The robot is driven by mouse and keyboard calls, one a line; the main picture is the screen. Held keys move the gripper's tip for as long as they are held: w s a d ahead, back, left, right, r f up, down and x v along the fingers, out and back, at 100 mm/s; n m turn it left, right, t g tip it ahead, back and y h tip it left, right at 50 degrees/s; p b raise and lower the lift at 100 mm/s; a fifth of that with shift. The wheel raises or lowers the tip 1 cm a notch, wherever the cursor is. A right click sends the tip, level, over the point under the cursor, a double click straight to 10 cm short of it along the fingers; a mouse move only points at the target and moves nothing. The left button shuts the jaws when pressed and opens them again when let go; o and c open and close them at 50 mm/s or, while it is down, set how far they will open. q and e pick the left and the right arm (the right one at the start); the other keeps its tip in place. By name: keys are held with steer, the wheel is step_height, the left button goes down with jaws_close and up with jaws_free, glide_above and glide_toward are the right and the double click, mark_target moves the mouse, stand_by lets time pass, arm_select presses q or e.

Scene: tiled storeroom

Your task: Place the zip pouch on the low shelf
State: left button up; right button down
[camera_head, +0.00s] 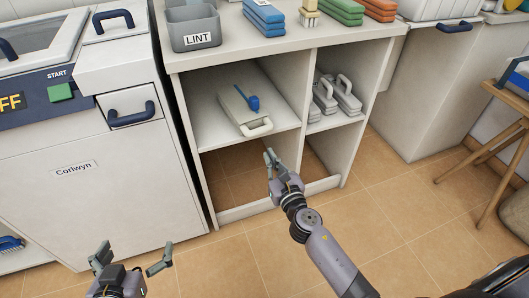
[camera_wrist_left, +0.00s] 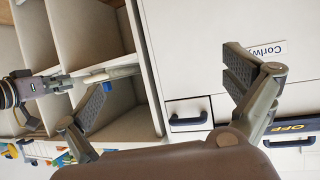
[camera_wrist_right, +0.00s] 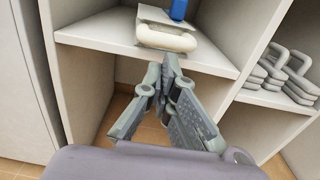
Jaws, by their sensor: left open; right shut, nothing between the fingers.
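A flat cream item (camera_head: 238,106) with a loop handle lies on the left middle shelf (camera_head: 212,126) of the white unit. A blue piece (camera_head: 254,103) is on it. I cannot tell whether this is the zip pouch; nothing else is clearly one. Its handle (camera_wrist_right: 166,38) shows beyond my right fingertips in the right wrist view. My right gripper (camera_head: 270,158) is shut and empty, in front of and below that shelf's edge, apart from the handle. My left gripper (camera_head: 131,260) is open and empty, low in front of the white Corlwyn machine (camera_head: 130,205).
Grey handled items (camera_head: 338,95) fill the right compartment. The bottom compartment (camera_head: 232,172) looks empty where visible. A grey LINT bin (camera_head: 194,28) and folded cloths (camera_head: 264,18) stand on top. A wooden stool (camera_head: 490,150) is at right. The tiled floor between is clear.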

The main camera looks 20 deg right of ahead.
arm_select(q)
steer(key=r, duration=0.1)
steer(key=w+t, duration=0.1)
steer(key=r, duration=0.1)
steer(key=shift+w+d+r, duration=0.25)
steer(key=shift+r, duration=0.1)
arm_select(e)
steer(key=s, duration=0.6)
steer(key=shift+s, duration=0.25)
